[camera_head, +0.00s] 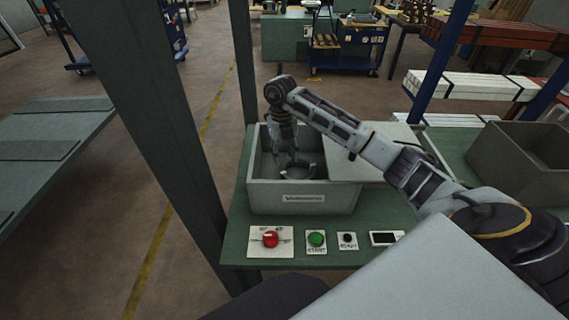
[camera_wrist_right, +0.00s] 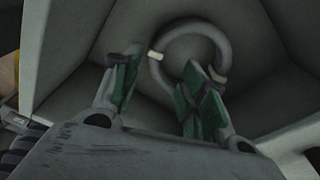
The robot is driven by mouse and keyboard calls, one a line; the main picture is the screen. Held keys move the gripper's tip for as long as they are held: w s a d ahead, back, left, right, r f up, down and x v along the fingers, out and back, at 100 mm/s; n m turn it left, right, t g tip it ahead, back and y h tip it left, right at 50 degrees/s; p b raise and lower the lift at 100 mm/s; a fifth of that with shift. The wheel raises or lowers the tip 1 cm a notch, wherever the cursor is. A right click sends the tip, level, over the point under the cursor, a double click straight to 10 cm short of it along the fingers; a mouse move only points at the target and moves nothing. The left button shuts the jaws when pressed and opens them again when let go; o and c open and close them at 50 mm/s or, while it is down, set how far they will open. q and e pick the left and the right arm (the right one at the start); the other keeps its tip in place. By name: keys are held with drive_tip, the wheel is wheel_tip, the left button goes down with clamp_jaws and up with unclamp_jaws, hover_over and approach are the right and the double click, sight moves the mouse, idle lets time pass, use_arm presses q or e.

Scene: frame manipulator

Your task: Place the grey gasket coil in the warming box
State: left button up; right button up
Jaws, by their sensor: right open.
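The grey gasket coil (camera_wrist_right: 185,28) is a ring with small pale bands. It lies inside the warming box (camera_head: 265,196), apparently on its floor. In the head view only part of the coil (camera_head: 311,172) shows. The box is grey, with a label on its front wall and an open left part; a flat grey cover lies over the right part. My right gripper (camera_head: 284,163) reaches down into the open part. In the right wrist view its fingers (camera_wrist_right: 163,85) are spread apart with green pads, close to the coil's near side. The right fingers overlap the coil's edge; contact cannot be told.
On the green table (camera_head: 232,250), a red button (camera_head: 270,239), green button (camera_head: 316,239), black button (camera_head: 347,239) and small display (camera_head: 384,238) stand before the box. A grey bin (camera_head: 525,165) is at right. A post (camera_head: 150,130) rises at left.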

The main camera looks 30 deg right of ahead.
drive_tip(key=shift+w+r, duration=0.2)
drive_tip(key=shift+r, duration=1.4)
